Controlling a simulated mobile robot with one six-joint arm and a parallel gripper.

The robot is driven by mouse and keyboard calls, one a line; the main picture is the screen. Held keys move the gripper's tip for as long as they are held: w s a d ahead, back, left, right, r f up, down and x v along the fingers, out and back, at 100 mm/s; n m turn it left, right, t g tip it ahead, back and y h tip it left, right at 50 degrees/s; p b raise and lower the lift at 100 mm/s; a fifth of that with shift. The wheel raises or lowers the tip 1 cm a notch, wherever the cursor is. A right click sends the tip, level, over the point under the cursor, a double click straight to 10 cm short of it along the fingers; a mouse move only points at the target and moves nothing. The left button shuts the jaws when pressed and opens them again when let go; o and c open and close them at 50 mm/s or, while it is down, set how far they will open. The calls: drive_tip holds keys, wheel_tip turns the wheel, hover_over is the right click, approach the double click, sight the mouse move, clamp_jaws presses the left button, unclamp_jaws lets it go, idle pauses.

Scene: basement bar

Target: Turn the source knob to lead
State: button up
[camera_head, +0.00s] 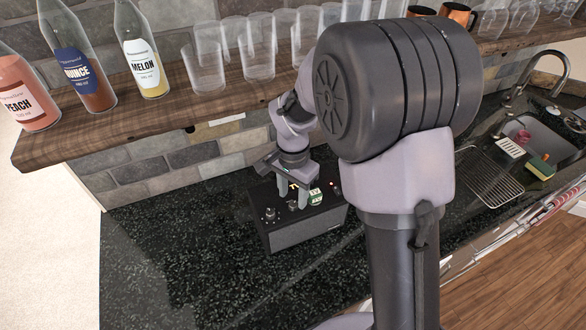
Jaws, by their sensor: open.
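A black box with knobs on its top (306,230) sits on the dark counter, below the shelf. One small knob (270,214) is at the left of its top panel, and another knob (292,205) is just below my fingertips. A green and white label or dial (315,197) is to the right. The lettering is too small to read, so I cannot tell which knob is the source knob or where it points. My gripper (293,196) is open and points down over the panel. I cannot tell whether its fingers touch a knob.
A wooden shelf (130,112) with bottles and several clear glasses (256,48) runs above and behind the box. Bare dark counter (170,250) lies to the left. At the right are a wire rack (486,178) and a sink (545,140). My arm hides the middle.

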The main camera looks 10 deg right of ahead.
sight(293, 205)
wheel_tip(293, 205, up, 15)
drive_tip(key=p, duration=0.2)
drive_tip(key=shift+f+p, duration=0.15)
drive_tip(key=shift+p, duration=0.2)
drive_tip(key=s+f+n+t+y+b, duration=0.1)
drive_tip(key=s+f+n+t+b, duration=0.1)
drive_tip(key=s+f+b, duration=0.4)
drive_tip(key=s+f+n+t+y+b, duration=0.1)
drive_tip(key=s+f+n+t+b, duration=0.2)
drive_tip(key=s+b, duration=1)
wheel_tip(293, 205, down, 3)
drive_tip(key=shift+s+a+f+n+t, duration=0.15)
drive_tip(key=shift+s+a+n+t, duration=0.2)
drive_tip(key=shift+s, duration=0.5)
drive_tip(key=shift+d, duration=0.1)
